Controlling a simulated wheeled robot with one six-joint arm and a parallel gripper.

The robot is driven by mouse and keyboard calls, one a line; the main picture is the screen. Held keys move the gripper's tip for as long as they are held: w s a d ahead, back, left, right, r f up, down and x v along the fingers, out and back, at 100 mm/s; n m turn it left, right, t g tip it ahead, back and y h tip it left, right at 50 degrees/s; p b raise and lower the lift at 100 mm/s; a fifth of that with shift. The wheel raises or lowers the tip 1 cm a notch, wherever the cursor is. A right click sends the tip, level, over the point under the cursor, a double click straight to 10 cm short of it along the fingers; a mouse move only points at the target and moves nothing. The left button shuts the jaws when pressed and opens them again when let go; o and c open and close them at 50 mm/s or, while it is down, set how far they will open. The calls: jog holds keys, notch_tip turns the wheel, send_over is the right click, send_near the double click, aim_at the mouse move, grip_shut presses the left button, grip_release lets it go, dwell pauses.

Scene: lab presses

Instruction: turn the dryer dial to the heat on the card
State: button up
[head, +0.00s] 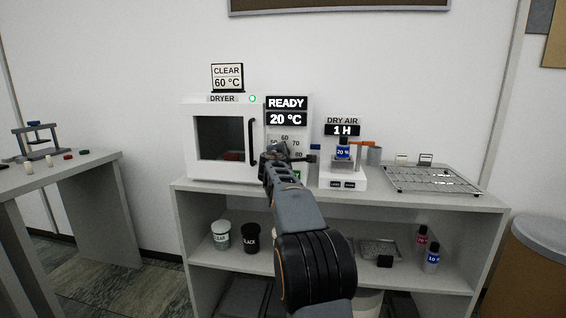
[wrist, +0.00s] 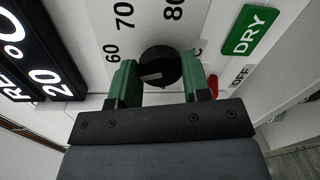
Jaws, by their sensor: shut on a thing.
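The card (head: 227,77) on top of the white dryer (head: 197,139) reads CLEAR 60 °C. The dryer's display (head: 286,119) reads READY, 20 °C; part of it shows in the wrist view (wrist: 42,75). In the wrist view the round black dial (wrist: 164,62) sits between the two green fingers of my gripper (wrist: 160,83), which is shut on it. The dial's white mark points left and slightly down, below the 60 (wrist: 112,52). The 70 and 80 lie further round. My gripper hides the dial in the head view.
A green DRY button (wrist: 250,31) and an OFF label are right of the dial in the wrist view. The dry air stand (head: 343,178) is close right of my gripper, with a wire rack (head: 437,180) beyond.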

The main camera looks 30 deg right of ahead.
jog(key=shift+m+b, duration=0.8)
jog(key=shift+m, duration=0.7)
jog(key=o, duration=0.9)
jog(key=shift+s+a, duration=0.1)
jog(key=b+v, duration=0.3)
jog(key=v, duration=1)
jog(key=shift+s+a+r, duration=0.1)
jog(key=shift+s, duration=0.2)
